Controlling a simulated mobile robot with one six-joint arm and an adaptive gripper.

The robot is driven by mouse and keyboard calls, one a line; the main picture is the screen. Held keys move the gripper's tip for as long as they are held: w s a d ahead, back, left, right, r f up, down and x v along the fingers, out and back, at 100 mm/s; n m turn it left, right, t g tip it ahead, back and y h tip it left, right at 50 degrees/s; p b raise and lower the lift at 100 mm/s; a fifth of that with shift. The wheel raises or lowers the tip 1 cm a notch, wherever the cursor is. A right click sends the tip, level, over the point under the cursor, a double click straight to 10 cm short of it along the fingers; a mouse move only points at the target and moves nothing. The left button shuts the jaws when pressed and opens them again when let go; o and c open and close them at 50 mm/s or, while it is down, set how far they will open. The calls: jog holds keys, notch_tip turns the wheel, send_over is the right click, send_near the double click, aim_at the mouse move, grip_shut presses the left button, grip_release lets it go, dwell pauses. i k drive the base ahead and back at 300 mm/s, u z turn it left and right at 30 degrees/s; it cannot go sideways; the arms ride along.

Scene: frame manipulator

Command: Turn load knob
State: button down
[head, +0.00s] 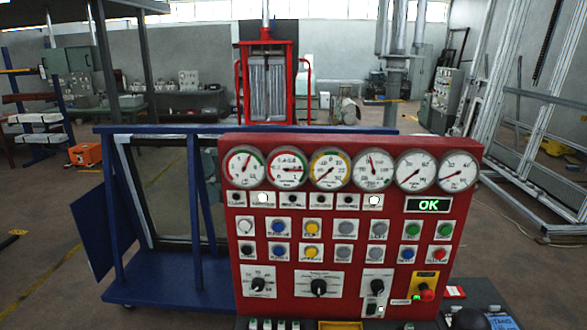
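A red control panel (340,199) stands upright in the head view. Three black rotary knobs sit on white plates along its lower part: a left knob (258,284), a middle knob (319,287) and a right knob (376,285). Their labels are too small to read, so I cannot tell which is the load knob. A red knob on a yellow plate (427,292) is at the lower right. My gripper is not recognisable in the view, and nothing is seen touching the knobs.
A blue frame cart (180,290) stands behind to the left. Dark objects (470,318) lie at the lower right.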

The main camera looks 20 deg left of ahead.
aim_at(258, 284)
jog(key=u, duration=4.05)
jog(key=i, duration=0.05)
jog(key=z, duration=2.75)
